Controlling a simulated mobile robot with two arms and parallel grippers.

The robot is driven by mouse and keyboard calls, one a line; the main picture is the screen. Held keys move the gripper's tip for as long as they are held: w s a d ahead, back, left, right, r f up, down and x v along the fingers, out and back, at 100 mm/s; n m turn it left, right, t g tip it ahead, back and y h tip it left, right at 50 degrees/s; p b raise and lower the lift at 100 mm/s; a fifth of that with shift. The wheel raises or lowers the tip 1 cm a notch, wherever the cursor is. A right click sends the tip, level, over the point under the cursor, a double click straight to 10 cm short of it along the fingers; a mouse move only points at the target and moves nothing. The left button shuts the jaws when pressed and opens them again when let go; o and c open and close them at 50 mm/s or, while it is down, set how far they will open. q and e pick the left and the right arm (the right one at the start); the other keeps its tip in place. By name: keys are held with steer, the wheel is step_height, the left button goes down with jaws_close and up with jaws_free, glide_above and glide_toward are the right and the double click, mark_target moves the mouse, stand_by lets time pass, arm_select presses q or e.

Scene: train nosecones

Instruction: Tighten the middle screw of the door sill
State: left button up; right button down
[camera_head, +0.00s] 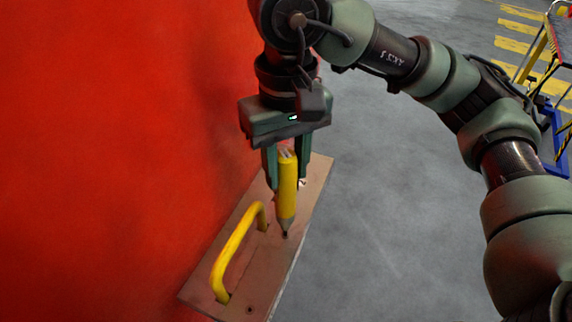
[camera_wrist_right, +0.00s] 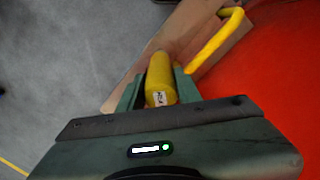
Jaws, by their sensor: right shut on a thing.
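The door sill (camera_head: 205,280) is a brown plate beside the red wall, with a yellow handle (camera_head: 236,250) on it. A dark screw (camera_head: 249,309) shows near its front end. My right gripper (camera_head: 287,178) is shut on a yellow screwdriver (camera_head: 287,195), held roughly upright. The tool's dark tip is at the sill's middle, to the right of the handle, and the middle screw under it is hidden or too small to make out. The right wrist view also shows the screwdriver (camera_wrist_right: 160,80) between the fingers, with the sill (camera_wrist_right: 185,25) behind it. My left gripper is not in view.
A large red surface (camera_head: 110,130) fills the left side, close to the sill. Grey floor (camera_head: 380,230) is open to the right. A cart with blue and yellow parts (camera_head: 553,140) and yellow floor stripes (camera_head: 520,28) are at the far right.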

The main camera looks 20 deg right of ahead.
mark_target(286, 155)
steer(key=shift+f+b, duration=0.15)
steer(key=shift+b, duration=0.5)
stand_by(1.1)
steer(key=shift+r+p, duration=2.1)
steer(key=shift+r, duration=0.7)
steer(key=shift+f, duration=0.1)
